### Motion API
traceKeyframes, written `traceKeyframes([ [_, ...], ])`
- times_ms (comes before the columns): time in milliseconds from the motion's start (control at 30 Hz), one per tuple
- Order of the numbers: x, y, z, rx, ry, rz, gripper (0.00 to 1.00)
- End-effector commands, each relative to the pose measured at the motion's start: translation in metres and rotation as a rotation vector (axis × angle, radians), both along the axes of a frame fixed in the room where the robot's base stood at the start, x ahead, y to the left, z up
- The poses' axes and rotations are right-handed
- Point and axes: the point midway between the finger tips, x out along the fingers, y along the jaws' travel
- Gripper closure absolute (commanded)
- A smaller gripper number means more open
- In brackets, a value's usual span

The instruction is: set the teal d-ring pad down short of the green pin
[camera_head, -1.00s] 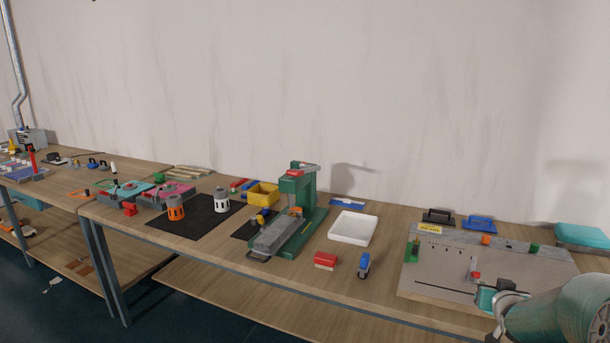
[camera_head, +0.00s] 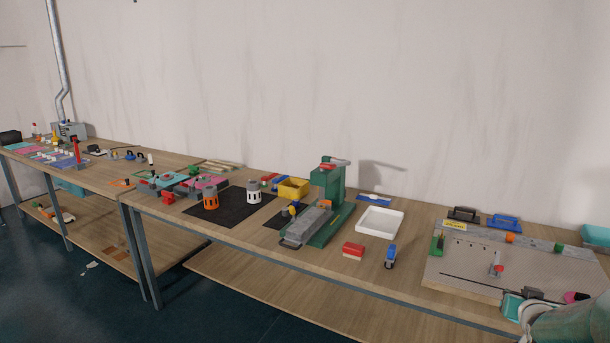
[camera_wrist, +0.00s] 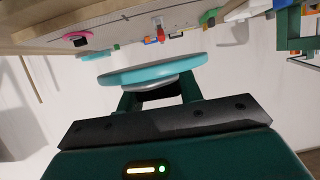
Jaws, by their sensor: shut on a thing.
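The teal d-ring pad (camera_wrist: 152,72) is a flat, round teal disc with a grey underside. In the wrist view my gripper (camera_wrist: 155,95) is shut on it, and it hides the fingertips. The head view shows a teal end (camera_head: 512,306) by my arm at the bottom right, over the front edge of a grey board. One green piece (camera_head: 437,244) stands at the board's left edge and another (camera_head: 558,248) on its rear strip. I cannot tell which is the green pin. My gripper's jaws are not clear in the head view.
A white tray (camera_head: 380,221) and green press (camera_head: 325,205) are to the left.

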Motion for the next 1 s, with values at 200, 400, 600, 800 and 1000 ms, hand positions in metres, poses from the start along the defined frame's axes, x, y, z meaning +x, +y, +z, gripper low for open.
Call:
traceKeyframes([
  [200, 0.025, 0.032, -0.018, 0.001, 0.001, 0.059, 0.87],
  [400, 0.053, 0.082, -0.044, 0.002, 0.001, 0.137, 0.87],
  [600, 0.083, 0.163, -0.084, 0.006, 0.004, 0.246, 0.87],
  [800, 0.097, 0.260, -0.131, 0.005, 0.006, 0.357, 0.87],
  [1000, 0.091, 0.343, -0.172, 0.003, 0.005, 0.441, 0.87],
])
